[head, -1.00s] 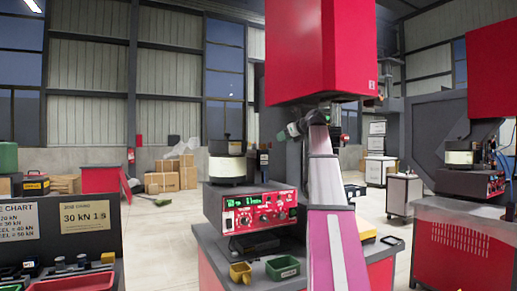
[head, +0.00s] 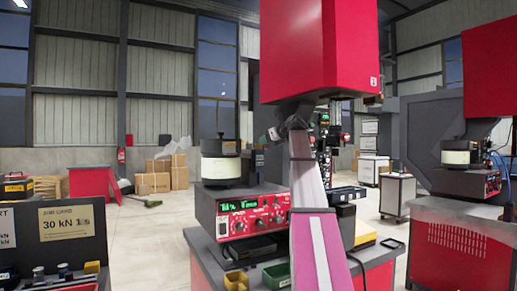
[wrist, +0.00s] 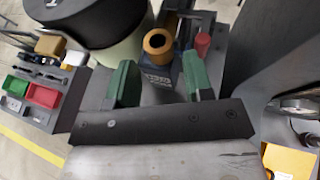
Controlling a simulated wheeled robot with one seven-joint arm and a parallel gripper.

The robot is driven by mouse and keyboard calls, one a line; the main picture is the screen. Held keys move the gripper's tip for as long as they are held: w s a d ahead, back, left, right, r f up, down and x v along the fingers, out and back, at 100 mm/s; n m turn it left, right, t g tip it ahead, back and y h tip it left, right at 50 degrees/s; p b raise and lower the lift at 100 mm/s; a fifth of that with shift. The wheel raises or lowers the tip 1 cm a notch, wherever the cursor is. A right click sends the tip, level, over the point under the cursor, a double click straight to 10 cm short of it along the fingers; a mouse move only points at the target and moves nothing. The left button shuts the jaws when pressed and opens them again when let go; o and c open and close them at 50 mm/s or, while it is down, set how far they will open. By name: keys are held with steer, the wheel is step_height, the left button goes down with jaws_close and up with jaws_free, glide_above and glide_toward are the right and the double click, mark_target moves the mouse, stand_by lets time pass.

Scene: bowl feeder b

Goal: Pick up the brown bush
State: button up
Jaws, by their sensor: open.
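The brown bush (wrist: 158,42) is a short orange-brown ring with a dark hole. In the wrist view it is at the top middle, upright at the top of a dark blue block (wrist: 158,75). My gripper (wrist: 160,82) has two green fingers, spread apart with nothing held between them. The bush shows beyond the fingertips, between their lines, and looks clear of both. In the head view my arm reaches up to the machine, and I cannot make out the bush there.
A white and black bowl feeder (wrist: 105,35) stands close left of the fingers. A red cylinder (wrist: 203,45) is just right of the bush. A large grey machine part (wrist: 260,50) rises at the right. A red control box (head: 250,215) is below the feeder in the head view.

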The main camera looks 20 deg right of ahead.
mark_target(259, 146)
steer(key=x, duration=0.4)
steer(key=shift+w+a, duration=0.2)
steer(key=shift+w, duration=0.05)
steer(key=c, duration=0.7)
steer(key=shift+r, duration=0.1)
